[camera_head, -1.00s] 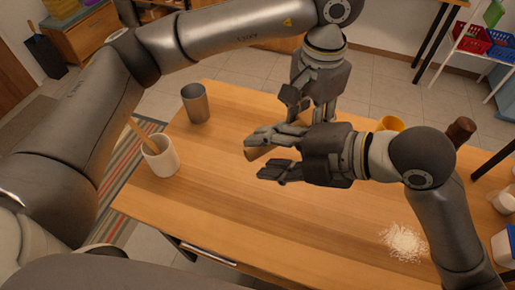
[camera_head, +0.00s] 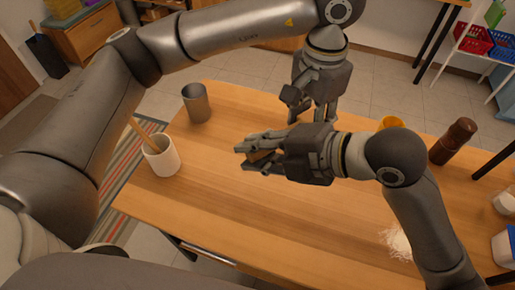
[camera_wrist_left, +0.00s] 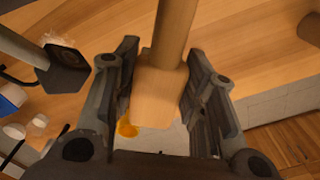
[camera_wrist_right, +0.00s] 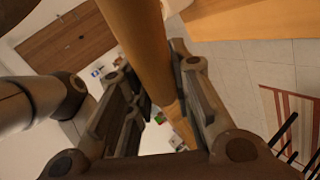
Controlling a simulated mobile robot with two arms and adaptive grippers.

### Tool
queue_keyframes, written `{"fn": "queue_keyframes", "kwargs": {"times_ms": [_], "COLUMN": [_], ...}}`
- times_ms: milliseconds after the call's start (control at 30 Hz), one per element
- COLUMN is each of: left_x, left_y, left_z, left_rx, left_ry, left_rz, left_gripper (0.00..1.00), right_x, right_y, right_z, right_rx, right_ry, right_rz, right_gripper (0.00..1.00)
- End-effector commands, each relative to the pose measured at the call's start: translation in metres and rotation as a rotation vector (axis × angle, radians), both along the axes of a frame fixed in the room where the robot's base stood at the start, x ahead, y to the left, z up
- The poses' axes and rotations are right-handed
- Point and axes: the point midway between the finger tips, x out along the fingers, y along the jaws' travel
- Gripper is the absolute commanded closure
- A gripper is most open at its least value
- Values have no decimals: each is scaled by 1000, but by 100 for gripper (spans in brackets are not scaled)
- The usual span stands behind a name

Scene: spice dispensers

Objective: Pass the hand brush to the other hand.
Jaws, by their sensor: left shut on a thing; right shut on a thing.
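The hand brush is mostly hidden by my grippers in the head view; a small wooden part of it (camera_head: 262,156) shows between the fingers of my right gripper (camera_head: 252,156). My right gripper is shut on it. My left gripper (camera_head: 306,103) points down just behind and is also shut on the brush. In the left wrist view a pale wooden block with a round handle (camera_wrist_left: 160,90) lies between the fingers. In the right wrist view a long wooden handle (camera_wrist_right: 140,45) runs between the fingers. The bristles cannot be made out.
On the wooden table (camera_head: 220,215) stand a grey metal cup (camera_head: 196,103) and a white cup (camera_head: 161,157) holding a wooden stick. To the right are a yellow cup (camera_head: 391,122), a brown mill (camera_head: 454,141) and white powder (camera_head: 397,243). The front middle is clear.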

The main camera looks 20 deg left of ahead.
Motion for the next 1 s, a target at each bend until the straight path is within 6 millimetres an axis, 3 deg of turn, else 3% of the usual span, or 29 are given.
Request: {"fn": "queue_keyframes", "kwargs": {"times_ms": [33, 200, 567, 667, 1000], "left_x": [0, 1, 0, 1, 2], "left_y": [1, 1, 0, -1, 1], "left_z": [1, 1, 7, 21, 94], "left_rx": [3, 3, -1, -3, 2], "left_ry": [-1, -1, -2, -5, -5], "left_rz": [-1, 0, -2, -1, 2], "left_gripper": [57, 36, 36, 36, 36], "right_x": [0, 0, -1, -1, 0], "right_y": [-1, -1, 0, 0, 0], "right_z": [-2, -2, -1, -1, -1], "right_rx": [-6, -5, -3, -3, -3], "right_ry": [3, 3, 2, 2, 2], "right_rz": [1, 1, 2, 3, 1], "right_gripper": [100, 100, 100, 100, 100]}}
